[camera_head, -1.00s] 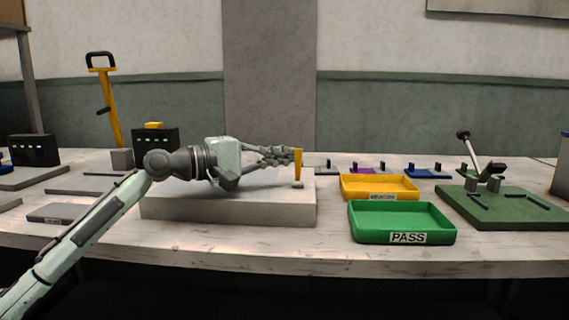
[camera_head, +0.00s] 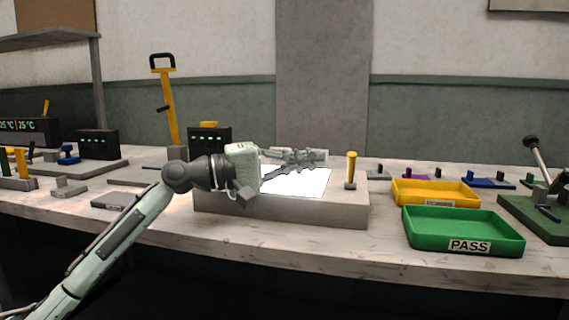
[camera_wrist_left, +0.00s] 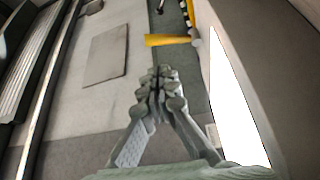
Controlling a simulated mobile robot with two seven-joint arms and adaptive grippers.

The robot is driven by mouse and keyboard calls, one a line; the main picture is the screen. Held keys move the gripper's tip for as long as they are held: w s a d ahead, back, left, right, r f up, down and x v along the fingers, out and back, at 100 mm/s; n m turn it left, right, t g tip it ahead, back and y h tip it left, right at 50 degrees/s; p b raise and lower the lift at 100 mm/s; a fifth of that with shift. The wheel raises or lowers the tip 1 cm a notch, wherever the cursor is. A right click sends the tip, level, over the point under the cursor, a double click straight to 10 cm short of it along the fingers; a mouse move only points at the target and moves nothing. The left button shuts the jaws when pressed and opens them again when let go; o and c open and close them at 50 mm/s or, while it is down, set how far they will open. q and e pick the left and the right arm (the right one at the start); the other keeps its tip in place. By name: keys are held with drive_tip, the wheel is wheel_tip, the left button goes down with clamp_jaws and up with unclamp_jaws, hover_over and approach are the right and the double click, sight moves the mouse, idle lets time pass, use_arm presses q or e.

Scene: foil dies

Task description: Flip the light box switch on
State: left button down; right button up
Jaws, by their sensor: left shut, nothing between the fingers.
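The light box (camera_head: 280,208) is a low pale grey block on the table, and its top panel (camera_head: 300,181) glows bright white. Its yellow switch lever (camera_head: 351,167) stands upright near the right end of the box. My left gripper (camera_head: 324,155) is shut and empty, above the back of the box, left of the lever and apart from it. In the left wrist view the shut fingers (camera_wrist_left: 158,78) show beside the glowing panel (camera_wrist_left: 232,95). My right gripper is not in view.
A yellow tray (camera_head: 435,200) and a green PASS tray (camera_head: 462,242) stand right of the box. A dark unit with green lights (camera_head: 210,140) and a tall yellow handle (camera_head: 167,105) are behind. A grey plate (camera_head: 118,201) lies to the left.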

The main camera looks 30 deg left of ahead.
use_arm(q)
drive_tip(key=v, duration=0.6)
drive_tip(key=shift+s+a, duration=0.1)
drive_tip(key=shift+s, duration=0.1)
